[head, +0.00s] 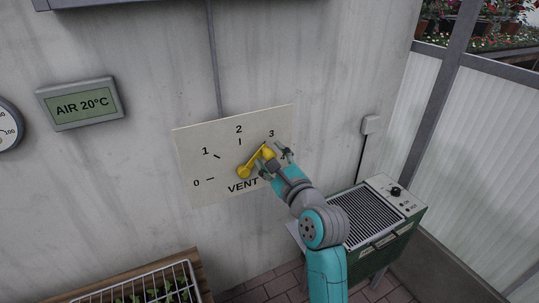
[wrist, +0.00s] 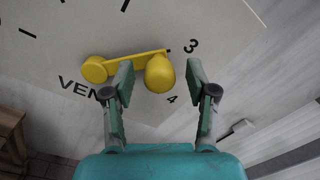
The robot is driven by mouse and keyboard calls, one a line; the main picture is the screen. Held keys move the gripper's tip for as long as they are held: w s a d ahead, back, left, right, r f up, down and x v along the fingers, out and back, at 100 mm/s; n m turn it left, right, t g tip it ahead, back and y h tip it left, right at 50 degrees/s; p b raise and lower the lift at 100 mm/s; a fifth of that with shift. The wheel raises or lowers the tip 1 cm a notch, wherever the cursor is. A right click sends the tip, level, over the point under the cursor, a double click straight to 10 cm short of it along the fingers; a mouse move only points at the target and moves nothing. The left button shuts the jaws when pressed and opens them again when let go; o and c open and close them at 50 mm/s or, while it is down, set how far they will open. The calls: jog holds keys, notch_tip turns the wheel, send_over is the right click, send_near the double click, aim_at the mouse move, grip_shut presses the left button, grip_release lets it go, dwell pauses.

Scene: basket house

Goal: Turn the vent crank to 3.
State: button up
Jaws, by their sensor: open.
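The yellow vent crank (head: 254,162) is on a pale dial plate (head: 196,150) on the wall, marked 0, 1, 2, 3 and, in the wrist view, 4. Its hub is at the lower left and its arm slants up to the right. In the wrist view the crank arm (wrist: 137,58) ends at the tick beside the 3. My gripper (head: 274,158) is open at the knob end. In the wrist view the round knob (wrist: 160,74) lies between the spread fingers of my gripper (wrist: 159,76). Contact with the left finger is unclear; a gap shows on the right.
A green heater (head: 385,229) with a grille stands on the right, below the wall socket (head: 371,124). A wire rack of seedlings (head: 140,290) is at the lower left. An AIR 20°C display (head: 81,104) hangs left of the dial.

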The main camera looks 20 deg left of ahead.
jog(key=v, duration=1)
jog(key=shift+s+d, duration=0.25)
jog(key=s+d+f+n+t+h, duration=0.1)
jog(key=s+d+f+n+h, duration=0.15)
jog(key=s+d+f, duration=0.4)
jog(key=s+d+f+n+t+h, duration=0.1)
jog(key=s+d+f+n+h, duration=0.15)
jog(key=d+f, duration=0.6)
jog(key=s+d+f+n+t+h, duration=0.1)
jog(key=s+d+f+h, duration=0.2)
jog(key=s+d+f, duration=0.4)
jog(key=s+d+n+h, duration=0.2)
jog(key=s+d+n, duration=0.1)
jog(key=s, duration=0.5)
jog(key=s+d+n+h, duration=0.1)
jog(key=s+d+n, duration=0.3)
jog(key=s, duration=0.5)
jog(key=s+d+n+h, duration=0.2)
jog(key=s+n, duration=0.4)
jog(key=s, duration=0.3)
jog(key=shift+s+d+f+g+h, duration=0.25)
jog(key=shift+d+f, duration=0.2)
jog(key=shift+d, duration=0.35)
